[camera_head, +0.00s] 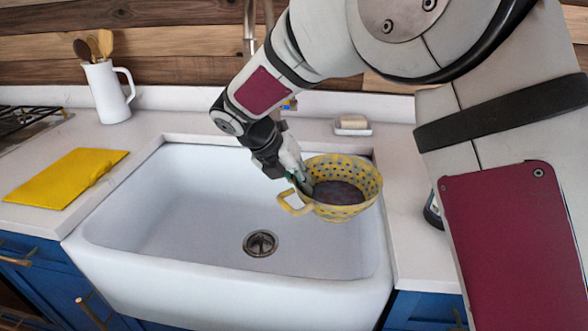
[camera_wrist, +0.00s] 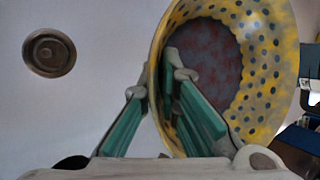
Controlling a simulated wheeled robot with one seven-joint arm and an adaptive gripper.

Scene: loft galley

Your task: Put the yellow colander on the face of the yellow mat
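The yellow colander (camera_head: 362,188) has dark holes, a speckled grey-red inside and a loop handle at its left. It hangs over the right part of the sink, roughly level. My gripper (camera_head: 299,178) is at its left rim. In the wrist view, the gripper (camera_wrist: 158,84) has one green-padded finger outside and one inside the wall of the colander (camera_wrist: 262,70), shut on the rim. The yellow mat (camera_head: 65,178) lies flat on the counter left of the sink, its face bare. The colander is well apart from it.
The white sink (camera_head: 170,235) with its drain (camera_head: 260,243) lies between colander and mat. A white jug with wooden utensils (camera_head: 106,92) stands behind the mat. A faucet (camera_head: 250,30) rises behind the sink. A soap dish (camera_head: 352,126) sits at the back right; a stove grate (camera_head: 20,118) is far left.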

